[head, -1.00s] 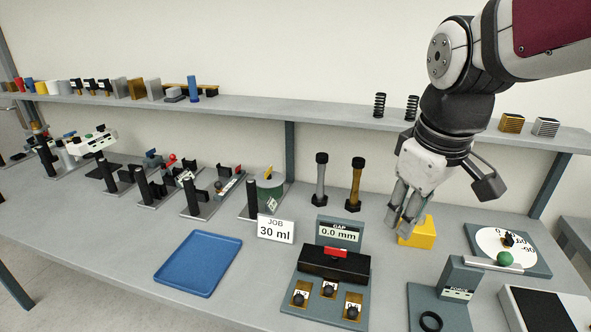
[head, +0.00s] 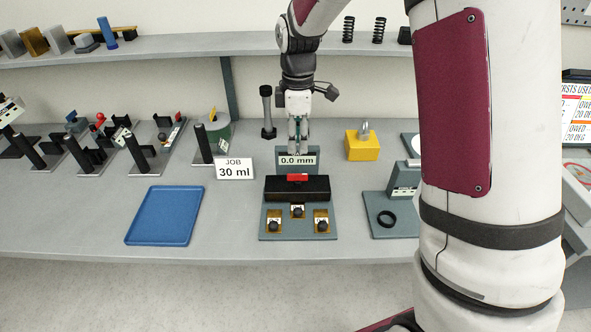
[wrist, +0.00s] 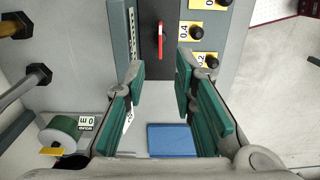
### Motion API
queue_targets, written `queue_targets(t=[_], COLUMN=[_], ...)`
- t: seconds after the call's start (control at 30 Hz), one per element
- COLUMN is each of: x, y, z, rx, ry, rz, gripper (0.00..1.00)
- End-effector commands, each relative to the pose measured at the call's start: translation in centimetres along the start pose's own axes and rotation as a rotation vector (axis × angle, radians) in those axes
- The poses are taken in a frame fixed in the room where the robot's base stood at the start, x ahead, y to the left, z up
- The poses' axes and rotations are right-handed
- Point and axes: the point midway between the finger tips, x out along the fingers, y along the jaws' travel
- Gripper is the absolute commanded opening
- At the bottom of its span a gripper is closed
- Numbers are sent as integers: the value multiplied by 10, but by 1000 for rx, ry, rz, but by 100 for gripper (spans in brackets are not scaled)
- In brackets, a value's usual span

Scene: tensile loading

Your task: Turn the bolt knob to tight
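No knob is plainly marked as the bolt knob. A white dial plate (head: 410,145) shows only in part at the right; my arm hides the rest and any knob on it. A grey bolt (head: 267,110) with a black top stands behind, left of my gripper.
A yellow block (head: 362,147) with a grey metal loop stands right of my gripper. Bare bench surrounds the tray.

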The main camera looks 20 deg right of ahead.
Motion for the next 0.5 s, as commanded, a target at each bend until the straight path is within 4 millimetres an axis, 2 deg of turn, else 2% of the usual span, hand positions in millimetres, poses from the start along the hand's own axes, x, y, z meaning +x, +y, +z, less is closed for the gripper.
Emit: queue_targets(t=[0.3, 0.5], x=[64, 94], y=[-2, -2], z=[1, 0], rx=[2, 2], ry=[-2, -1], rz=[-5, -3], gripper=[25, 25])
